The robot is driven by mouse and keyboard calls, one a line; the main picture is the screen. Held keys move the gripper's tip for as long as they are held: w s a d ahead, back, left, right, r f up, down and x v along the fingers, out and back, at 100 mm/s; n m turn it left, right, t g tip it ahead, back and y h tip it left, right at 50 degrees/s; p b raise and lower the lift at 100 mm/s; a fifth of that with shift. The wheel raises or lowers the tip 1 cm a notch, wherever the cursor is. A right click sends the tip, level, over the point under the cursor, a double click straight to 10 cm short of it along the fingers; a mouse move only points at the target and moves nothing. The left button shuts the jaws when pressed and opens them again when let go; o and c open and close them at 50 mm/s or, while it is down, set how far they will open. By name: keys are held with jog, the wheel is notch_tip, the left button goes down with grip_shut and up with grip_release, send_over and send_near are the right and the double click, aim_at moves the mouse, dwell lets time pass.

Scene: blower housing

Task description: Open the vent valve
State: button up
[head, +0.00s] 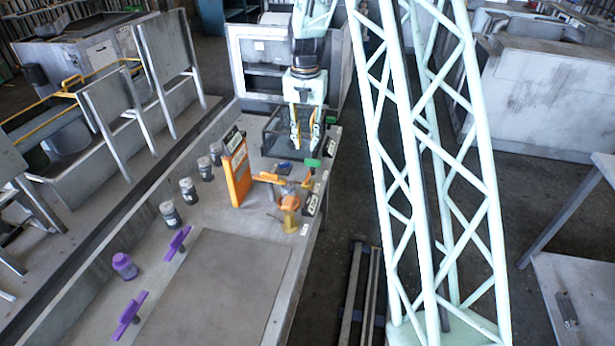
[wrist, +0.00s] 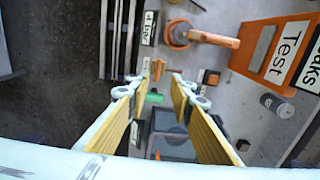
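An orange valve-like fitting with a round body (head: 290,203) stands near the right edge of the bench in the head view. An orange bar handle (head: 268,178) lies just behind it. In the wrist view an orange handle (wrist: 215,39) runs right from a round orange ring (wrist: 178,36). I cannot tell for certain which of these is the vent valve. My gripper (head: 305,143) points down over the bench's far end, behind the orange parts. It is open and empty; in the wrist view its yellow-padded fingers (wrist: 157,83) stand apart. A green block (wrist: 154,98) shows between them, below.
An orange board marked Test (head: 237,176) stands left of the fittings. Several grey jars (head: 188,191) line the bench's left side. A dark open tray (head: 268,130) lies by my gripper. Purple handles (head: 128,314) are at the near end. Small labels (head: 312,203) stand along the right edge.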

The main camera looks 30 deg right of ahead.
aim_at(307, 176)
jog(key=shift+w+d+f, duration=0.15)
jog(key=shift+d+f, duration=0.05)
jog(key=shift+f, duration=0.3)
jog(key=shift+w+d+f, duration=0.2)
jog(key=shift+f, duration=0.3)
jog(key=shift+w+d+f, duration=0.15)
jog(key=shift+d+f, duration=0.05)
jog(key=shift+f, duration=0.3)
jog(key=shift+f, duration=0.15)
jog(key=shift+f+b, duration=0.75)
jog(key=shift+f, duration=6)
jog(key=shift+c, duration=0.9)
grip_shut()
